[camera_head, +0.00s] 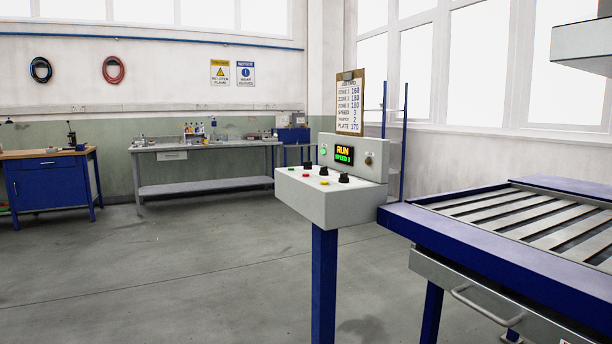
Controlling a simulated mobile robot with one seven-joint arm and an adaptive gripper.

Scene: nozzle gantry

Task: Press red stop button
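A light grey control box (330,203) stands on a blue post (324,285) right of the picture's middle. On its sloped top is a small red button (306,176), in the front row. A yellow button (324,182) sits to its right and a small green one (291,169) to its left. Black knobs (344,178) stand behind this row. The upright panel at the back has a lit display (344,154) reading "RUN" and "SPEED 3". A green light (323,150) is left of the display. My gripper is not in view.
A blue-framed table with metal slats (540,215) stands close on the right of the control box. A clipboard (349,103) rises behind the box. A grey workbench (200,150) and a blue bench (50,180) are at the back. The floor at left is clear.

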